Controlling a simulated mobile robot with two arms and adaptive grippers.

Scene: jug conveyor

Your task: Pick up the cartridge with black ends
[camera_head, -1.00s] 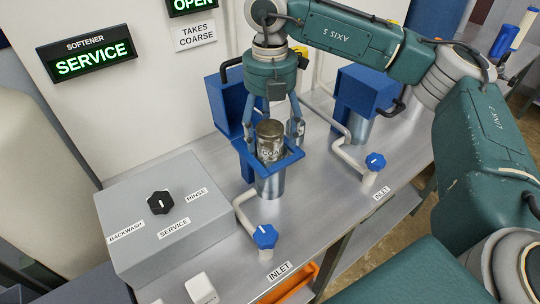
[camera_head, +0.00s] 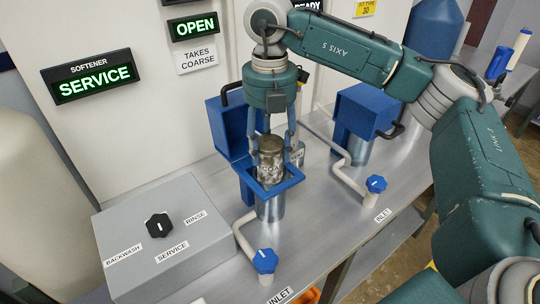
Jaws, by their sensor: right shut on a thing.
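My right gripper (camera_head: 272,140) comes down over the left blue-framed housing with its fingers shut on a dark, grey-brown cartridge (camera_head: 271,165). The cartridge stands upright, with partly readable lettering on its side. Its lower part is hidden inside the open metal housing (camera_head: 270,207), whose blue lid (camera_head: 232,128) is swung up behind it. I cannot make out black ends on it. A cartridge with blue ends (camera_head: 519,48) stands at the far right, beside a blue one (camera_head: 498,63). My left gripper is not in view.
A grey box with a black selector knob (camera_head: 158,225) is at left. Blue-handled inlet valves (camera_head: 265,261) and (camera_head: 376,184) stand in front of the housings. A second housing with a closed blue lid (camera_head: 366,108) is at right. Lit signs read SERVICE (camera_head: 93,78) and OPEN (camera_head: 194,27).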

